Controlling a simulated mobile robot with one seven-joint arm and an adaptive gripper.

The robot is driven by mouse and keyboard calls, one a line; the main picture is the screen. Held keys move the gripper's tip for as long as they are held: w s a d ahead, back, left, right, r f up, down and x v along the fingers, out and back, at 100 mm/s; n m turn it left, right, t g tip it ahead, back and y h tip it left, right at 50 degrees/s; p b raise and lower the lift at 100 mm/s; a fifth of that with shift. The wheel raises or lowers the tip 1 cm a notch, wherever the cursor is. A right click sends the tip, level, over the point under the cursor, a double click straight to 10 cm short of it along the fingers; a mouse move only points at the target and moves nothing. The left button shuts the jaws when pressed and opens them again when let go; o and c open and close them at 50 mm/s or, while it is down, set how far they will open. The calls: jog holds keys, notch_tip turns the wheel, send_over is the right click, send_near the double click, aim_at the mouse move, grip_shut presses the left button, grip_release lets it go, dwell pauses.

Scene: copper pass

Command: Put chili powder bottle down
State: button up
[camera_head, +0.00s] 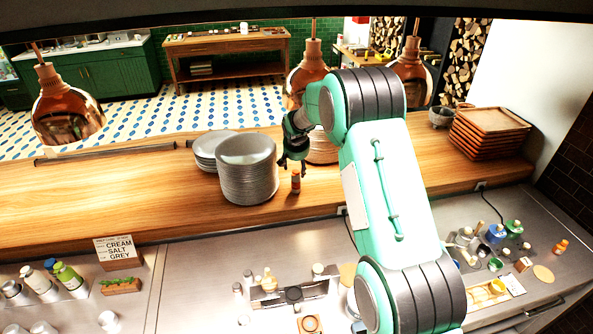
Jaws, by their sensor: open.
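A small orange-red bottle (295,181), which looks like the chili powder bottle, stands upright on the wooden pass shelf (120,195). It is just right of a tall stack of grey plates (248,175). My gripper (292,166) is open, just above and beside the bottle's top. Dark fingers show near the bottle, but I cannot tell whether they touch it. My mint-green arm reaches up from the lower right and covers part of the shelf and the plates behind it.
A second plate stack (210,149) stands behind the first. Copper heat lamps (66,112) hang over the shelf. Brown trays (490,133) are stacked at right. The steel counter (200,270) below holds bottles and containers.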

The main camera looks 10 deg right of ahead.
jog(key=shift+s+r, duration=0.1)
jog(key=shift+r, duration=0.15)
dwell(0.7)
jog(key=s+r, duration=2.7)
jog(key=s+r+n, duration=0.1)
jog(key=s+r, duration=0.1)
jog(key=s, duration=0.7)
jog(key=s+r, duration=0.3)
jog(key=s, duration=0.5)
jog(key=s+f, duration=0.2)
jog(key=s, duration=0.8)
jog(key=s+f+n+t+y, duration=0.1)
jog(key=s, duration=0.9)
jog(key=shift+s+f, duration=0.15)
jog(key=shift+f, duration=0.2)
jog(key=shift+a, duration=0.1)
